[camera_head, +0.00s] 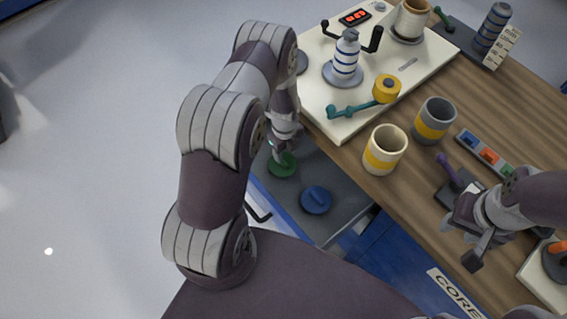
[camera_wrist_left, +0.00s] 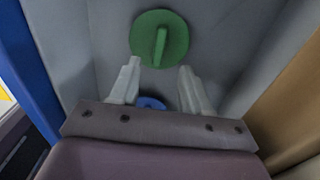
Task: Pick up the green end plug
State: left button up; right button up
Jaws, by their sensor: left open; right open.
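The green end plug (camera_head: 282,165) is a round disc with a raised grip bar, lying in an open blue-sided drawer (camera_head: 267,190) with a grey floor. My left gripper (camera_head: 283,145) reaches down over the drawer and partly covers the plug in the head view. In the left wrist view the green plug (camera_wrist_left: 160,39) shows whole, just beyond the fingertips of my open left gripper (camera_wrist_left: 158,75), its bar upright in the picture and roughly between the fingers. The fingers look apart from it. My right gripper (camera_head: 474,236) is open and empty over the right side of the bench.
A blue end plug (camera_head: 316,199) lies in the same drawer; part of it (camera_wrist_left: 151,103) shows between my left fingers. The drawer walls stand close around. On the wooden bench (camera_head: 420,200) are a cream cup (camera_head: 385,150), a grey cup (camera_head: 433,121) and a white machine plate (camera_head: 330,100).

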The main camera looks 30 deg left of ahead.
aim_at(283, 164)
pick_arm(q)
jog(key=f, duration=0.2)
jog(key=a+f, duration=0.1)
jog(key=f, duration=0.1)
jog(key=shift+s+f, duration=0.1)
jog(key=shift+f, duration=0.55)
jog(key=shift+d+r, duration=0.1)
grip_shut()
